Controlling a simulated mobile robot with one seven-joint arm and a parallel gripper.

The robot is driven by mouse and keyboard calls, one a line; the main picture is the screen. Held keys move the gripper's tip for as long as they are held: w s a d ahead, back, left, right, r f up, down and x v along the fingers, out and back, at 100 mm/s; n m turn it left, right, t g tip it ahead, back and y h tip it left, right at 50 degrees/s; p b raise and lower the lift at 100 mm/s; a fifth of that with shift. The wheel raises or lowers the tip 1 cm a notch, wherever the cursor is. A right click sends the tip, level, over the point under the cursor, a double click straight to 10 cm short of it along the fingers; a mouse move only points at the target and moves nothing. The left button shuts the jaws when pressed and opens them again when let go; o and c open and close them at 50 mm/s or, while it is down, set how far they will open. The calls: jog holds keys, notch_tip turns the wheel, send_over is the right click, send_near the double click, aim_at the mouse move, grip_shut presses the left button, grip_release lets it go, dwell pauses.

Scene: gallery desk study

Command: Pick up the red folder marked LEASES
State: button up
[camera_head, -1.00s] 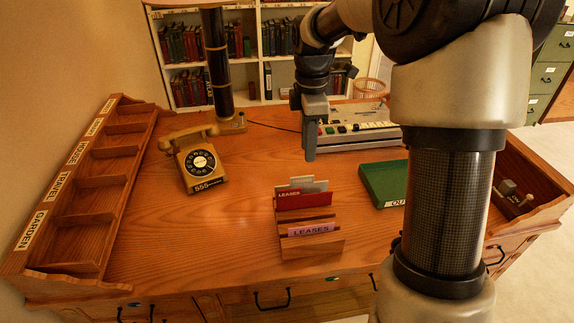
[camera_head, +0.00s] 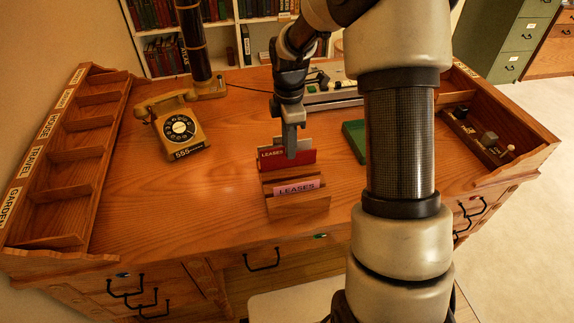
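The red folder (camera_head: 302,160) marked LEASES stands upright in a wooden holder (camera_head: 313,201) near the front middle of the desk. The holder has a pink LEASES label on its front. A pale folder edge shows behind the red one. My gripper (camera_head: 291,150) points down at the red folder, and its fingertip overlaps the folder's upper edge in the picture. Only one finger outline shows, so its opening and any contact with the folder cannot be told.
A beige telephone (camera_head: 178,127) and a lamp post stand to the left. Labelled wooden compartments (camera_head: 75,145) line the left edge. A green box (camera_head: 354,137) lies right of the folder, partly behind my arm. An open tray with small items is at right.

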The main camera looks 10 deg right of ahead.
aim_at(289, 163)
notch_tip(289, 163, down, 4)
jog(key=shift+f+b, duration=0.15)
jog(key=shift+b, duration=0.15)
grip_shut()
